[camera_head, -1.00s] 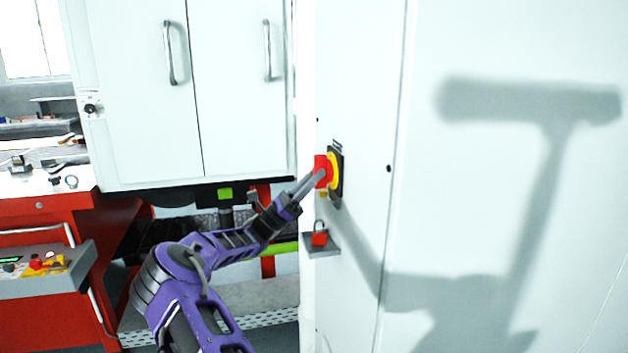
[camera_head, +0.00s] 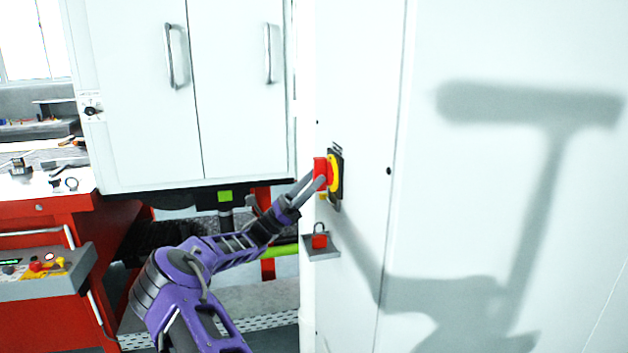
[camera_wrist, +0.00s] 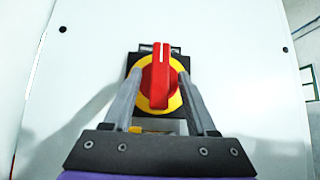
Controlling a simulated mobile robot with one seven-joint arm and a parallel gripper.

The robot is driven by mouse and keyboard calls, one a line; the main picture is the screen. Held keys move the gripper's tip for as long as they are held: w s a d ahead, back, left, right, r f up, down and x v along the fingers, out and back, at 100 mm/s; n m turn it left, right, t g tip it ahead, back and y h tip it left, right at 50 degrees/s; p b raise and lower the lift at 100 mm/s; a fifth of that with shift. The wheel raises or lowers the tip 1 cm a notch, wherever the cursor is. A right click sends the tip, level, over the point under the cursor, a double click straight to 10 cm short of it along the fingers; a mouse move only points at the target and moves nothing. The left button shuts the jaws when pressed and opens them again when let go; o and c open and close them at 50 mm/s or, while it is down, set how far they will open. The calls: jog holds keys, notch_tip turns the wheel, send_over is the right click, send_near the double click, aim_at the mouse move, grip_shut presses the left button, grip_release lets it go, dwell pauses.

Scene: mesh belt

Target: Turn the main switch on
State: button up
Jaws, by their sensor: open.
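The main switch is a red rotary handle (camera_wrist: 161,75) on a yellow disc (camera_wrist: 147,97) with a dark backing plate (camera_wrist: 135,70). It is mounted on a white cabinet panel. In the wrist view the red handle stands upright, with a white line at its top. In the head view the red handle (camera_head: 320,172) shows side-on. My gripper (camera_head: 315,182) is open at the switch. In the wrist view the two fingers of my gripper (camera_wrist: 155,82) stand on either side of the handle, apart from it. Their exact depth is hard to tell.
A red padlock (camera_head: 319,241) sits on a small grey shelf (camera_head: 322,254) below the switch. White double doors (camera_head: 235,90) hang to the left. A red workbench (camera_head: 45,212) with a control box (camera_head: 40,270) stands far left. The panel (camera_head: 510,210) right of the switch is clear.

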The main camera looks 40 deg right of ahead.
jog(key=v, duration=1.6)
jog(key=shift+a+f, duration=0.25)
jog(key=shift+f, duration=0.05)
jog(key=shift+w, duration=0.15)
